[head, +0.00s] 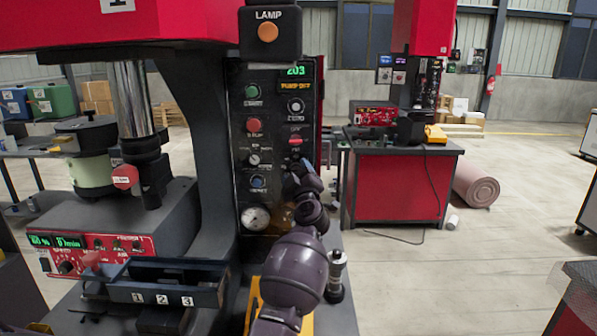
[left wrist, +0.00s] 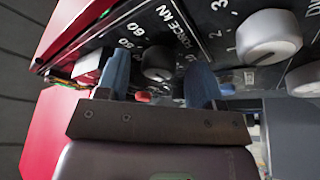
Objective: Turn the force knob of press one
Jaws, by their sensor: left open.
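Press one is the large machine with the red head (head: 190,22) on the left of the head view, with a dark control panel (head: 275,75) on its column. In the left wrist view a dark round knob (left wrist: 157,62) sits beside the lettering FORCE kN and scale numbers. My left gripper (left wrist: 159,66) is open, its two blue-grey fingers on either side of this knob. I cannot tell whether they touch it. In the head view my left gripper (head: 298,178) is at the panel's right side and hides part of it. My right gripper is not in view.
Another pale knob (left wrist: 268,36) is close to the right finger in the left wrist view. A pressure gauge (head: 256,218) is low on the panel. A dark tray marked 1, 2, 3 (head: 165,297) stands in front. A red bench (head: 398,188) stands behind right.

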